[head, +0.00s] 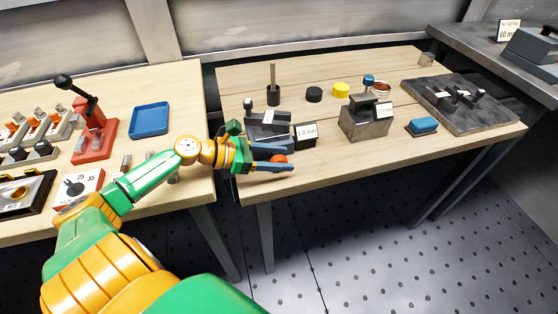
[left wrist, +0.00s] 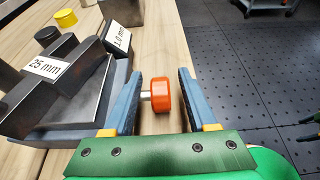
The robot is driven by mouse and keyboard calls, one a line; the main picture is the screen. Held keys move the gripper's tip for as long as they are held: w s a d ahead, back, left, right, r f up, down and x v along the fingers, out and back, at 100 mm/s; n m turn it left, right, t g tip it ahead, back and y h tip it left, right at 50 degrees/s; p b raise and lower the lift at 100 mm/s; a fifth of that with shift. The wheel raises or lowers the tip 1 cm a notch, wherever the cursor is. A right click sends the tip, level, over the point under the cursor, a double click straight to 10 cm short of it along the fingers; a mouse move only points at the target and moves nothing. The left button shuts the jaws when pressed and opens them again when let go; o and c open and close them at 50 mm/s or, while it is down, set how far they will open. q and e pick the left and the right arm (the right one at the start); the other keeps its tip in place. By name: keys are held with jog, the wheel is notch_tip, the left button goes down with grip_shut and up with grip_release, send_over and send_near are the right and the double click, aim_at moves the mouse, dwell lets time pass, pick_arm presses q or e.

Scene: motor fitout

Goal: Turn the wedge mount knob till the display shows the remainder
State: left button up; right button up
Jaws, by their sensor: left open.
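The wedge mount (head: 267,128) is a dark metal block on a blue-grey base near the left front corner of the right-hand table. Its orange knob (head: 279,158) sticks out on a short pale shaft, also seen in the left wrist view (left wrist: 162,95). Its small display (head: 305,132) reads 1.0 mm; it also shows in the left wrist view (left wrist: 118,38). A 25 mm label (left wrist: 48,66) lies on the dark block on top. My left gripper (head: 287,158) is open, with one blue finger on each side of the knob and visible gaps.
A sign (head: 509,31) at the far right reads 60 mm. A second metal block (head: 364,122) with a display stands to the right. Black (head: 314,95) and yellow (head: 341,90) discs lie behind. A blue tray (head: 150,120) lies on the left table. The table's front edge is close.

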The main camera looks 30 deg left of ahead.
pick_arm(q)
grip_shut()
jog(key=shift+r, duration=0.1)
